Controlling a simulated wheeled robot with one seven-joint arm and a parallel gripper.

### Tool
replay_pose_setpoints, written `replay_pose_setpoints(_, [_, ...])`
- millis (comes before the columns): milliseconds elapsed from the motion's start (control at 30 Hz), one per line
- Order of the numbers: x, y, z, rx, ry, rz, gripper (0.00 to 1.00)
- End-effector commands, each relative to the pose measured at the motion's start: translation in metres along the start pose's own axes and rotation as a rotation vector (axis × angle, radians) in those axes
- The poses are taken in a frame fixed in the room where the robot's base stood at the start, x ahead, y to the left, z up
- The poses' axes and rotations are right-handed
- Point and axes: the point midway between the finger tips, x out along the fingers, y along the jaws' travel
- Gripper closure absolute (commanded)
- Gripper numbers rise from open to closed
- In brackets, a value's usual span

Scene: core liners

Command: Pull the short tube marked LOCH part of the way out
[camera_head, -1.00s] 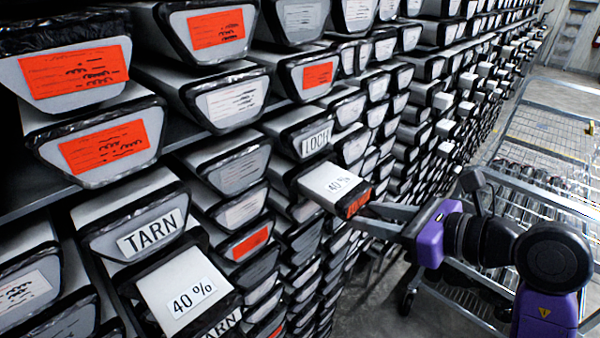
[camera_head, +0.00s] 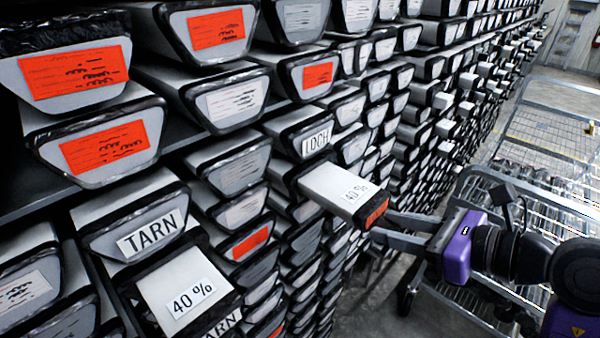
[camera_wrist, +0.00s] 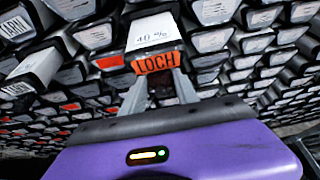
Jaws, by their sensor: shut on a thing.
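The short tube marked LOCH (camera_head: 338,190) sticks out of the rack in the head view, with "40 %" on its pale top and an orange label on its front end. In the wrist view the orange LOCH label (camera_wrist: 156,62) faces me, and "40 %" shows on the top behind it. My gripper (camera_head: 385,218) is shut on the front end of this tube; its fingers also show in the wrist view (camera_wrist: 158,84) just below the label. The exact finger contact is partly hidden. The tube's rear part is inside the rack.
A tube end marked LOCH (camera_head: 316,143) sits just above the pulled one. A TARN tube (camera_head: 150,237) and another pulled-out "40 %" tube (camera_head: 187,292) are at the lower left. A wire cart (camera_head: 545,130) stands at the right. Floor shows between rack and cart.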

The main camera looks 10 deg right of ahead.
Motion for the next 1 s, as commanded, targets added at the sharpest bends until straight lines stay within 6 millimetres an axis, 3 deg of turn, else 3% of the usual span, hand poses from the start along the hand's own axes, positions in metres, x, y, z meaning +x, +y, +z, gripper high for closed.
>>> replay_pose_setpoints(500, [-0.031,0.000,-0.012,0.000,-0.001,-0.002,1.00])
replay_pose_setpoints(833, [-0.033,0.000,-0.013,-0.001,0.000,-0.001,1.00])
replay_pose_setpoints(867, [-0.033,0.000,-0.013,-0.001,0.000,-0.001,0.58])
replay_pose_setpoints(967, [-0.033,0.000,-0.013,-0.001,0.000,-0.001,0.38])
replay_pose_setpoints(1000, [-0.033,0.000,-0.014,-0.001,0.000,-0.001,0.38])
